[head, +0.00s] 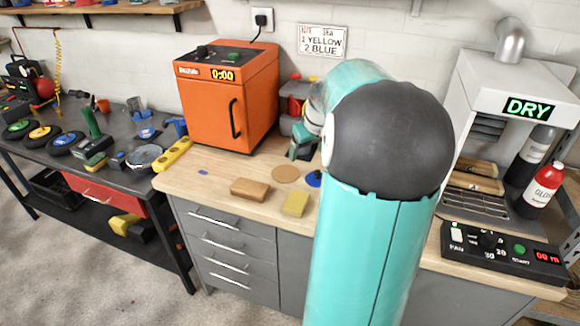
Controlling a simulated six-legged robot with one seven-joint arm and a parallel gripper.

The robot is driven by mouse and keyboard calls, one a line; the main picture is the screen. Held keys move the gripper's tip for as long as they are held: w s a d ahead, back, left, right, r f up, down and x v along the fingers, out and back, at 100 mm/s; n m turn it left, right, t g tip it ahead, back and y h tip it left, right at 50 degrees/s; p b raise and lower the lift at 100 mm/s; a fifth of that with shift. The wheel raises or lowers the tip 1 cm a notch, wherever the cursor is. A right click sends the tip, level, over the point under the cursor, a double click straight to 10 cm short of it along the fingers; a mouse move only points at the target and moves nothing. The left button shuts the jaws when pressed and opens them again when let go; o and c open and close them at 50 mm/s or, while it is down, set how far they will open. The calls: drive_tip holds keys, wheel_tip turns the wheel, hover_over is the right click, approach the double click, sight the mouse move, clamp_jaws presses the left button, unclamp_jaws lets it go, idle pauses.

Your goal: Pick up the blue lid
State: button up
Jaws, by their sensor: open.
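A flat round blue piece (314,180), which looks like the blue lid, lies on the wooden worktop (215,180). My own arm hides its right part. My gripper (298,155) is above the back of the worktop, behind the blue piece and apart from it as far as I can tell. It is open, its fingers are small here, and nothing shows between them. A black disc with a blue centre (66,139) lies on the dark bench at the left.
A brown block (250,188), a yellow sponge (295,203) and a round tan disc (286,173) lie near the blue piece. An orange oven (228,100) stands behind left. A yellow bar (173,155) lies at the worktop's left edge. A control box (500,253) sits at right.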

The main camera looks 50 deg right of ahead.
drive_tip(key=s+d+f, duration=0.2)
drive_tip(key=s+d, duration=0.1)
drive_tip(key=d, duration=0.3)
drive_tip(key=shift+m, duration=0.3)
drive_tip(key=x, duration=0.8)
drive_tip(key=shift+w+d, duration=0.15)
drive_tip(key=shift+w, duration=0.2)
drive_tip(key=shift+x, duration=2.75)
drive_tip(key=shift+s, duration=0.15)
drive_tip(key=shift+c, duration=0.4)
